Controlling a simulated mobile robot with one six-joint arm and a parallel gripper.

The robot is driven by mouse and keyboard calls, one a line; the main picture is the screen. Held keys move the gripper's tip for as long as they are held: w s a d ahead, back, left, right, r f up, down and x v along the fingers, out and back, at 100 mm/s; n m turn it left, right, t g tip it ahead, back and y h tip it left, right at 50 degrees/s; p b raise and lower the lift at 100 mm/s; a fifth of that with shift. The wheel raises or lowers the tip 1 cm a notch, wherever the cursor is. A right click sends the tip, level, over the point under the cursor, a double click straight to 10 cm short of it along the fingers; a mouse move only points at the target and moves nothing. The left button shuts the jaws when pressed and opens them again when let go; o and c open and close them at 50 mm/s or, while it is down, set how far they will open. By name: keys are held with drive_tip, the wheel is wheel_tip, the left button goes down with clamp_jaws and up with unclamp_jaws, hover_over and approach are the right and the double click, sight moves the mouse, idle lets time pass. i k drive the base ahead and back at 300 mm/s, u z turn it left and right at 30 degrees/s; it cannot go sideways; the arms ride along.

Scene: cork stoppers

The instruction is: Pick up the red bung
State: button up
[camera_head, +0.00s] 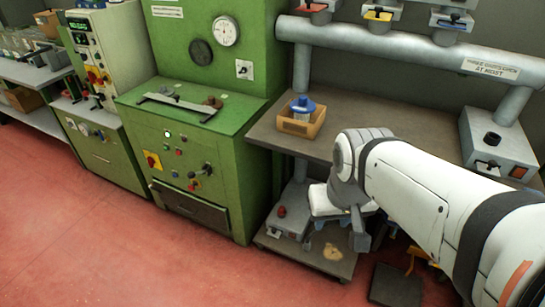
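A small round red object (282,211) sits on top of a low grey box at the left of the lower shelf. It may be the red bung, but it is too small to tell it from a knob. My white and grey arm reaches in from the right. My gripper (338,238) points down over the lower shelf, to the right of the red object and apart from it. The fingers are partly lost against the grey clutter, so their opening is unclear. I see nothing clearly held.
A wooden box (301,121) with a blue-topped container (303,106) stands on the upper bench (345,105). A white and blue item (322,203) is beside my gripper. A green machine (205,150) stands left of the shelf. The red floor (110,250) at front left is clear.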

sight(281, 210)
drive_tip(key=u, duration=2.55)
drive_tip(key=k, duration=1.15)
drive_tip(key=z, duration=1.25)
drive_tip(key=i, duration=1.05)
drive_tip(key=z, duration=0.05)
